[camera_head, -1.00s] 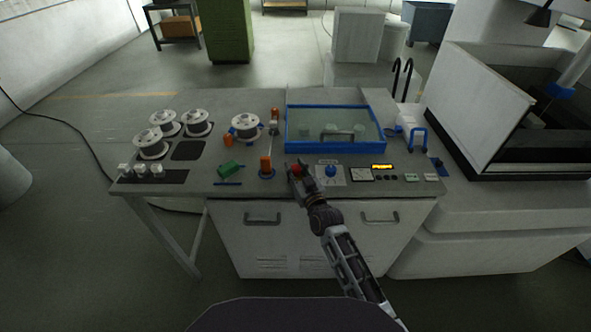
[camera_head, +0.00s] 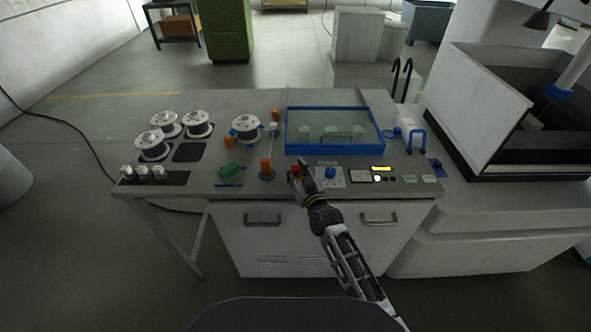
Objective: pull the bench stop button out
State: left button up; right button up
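The red bench stop button (camera_head: 296,169) is near the front edge of the bench top, left of a blue knob. My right gripper (camera_head: 297,171) is at the button, with one dark finger on each side of its red head. The fingers appear closed on it. The fingers and wrist hide the button's base, so how far it stands out is hard to tell. My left gripper is not in view.
The blue knob (camera_head: 330,172) is close to the right of my gripper. A blue-framed glass cover (camera_head: 335,150) lies behind. On the right, a small white lamp (camera_head: 377,178) glows below an amber display (camera_head: 381,168).

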jog(key=o, duration=0.4)
jog(key=shift+w+r, duration=0.1)
jog(key=shift+r, duration=0.35)
jog(key=shift+c, duration=0.2)
jog(key=shift+f, duration=0.25)
jog(key=v, duration=1.2)
dwell(0.3)
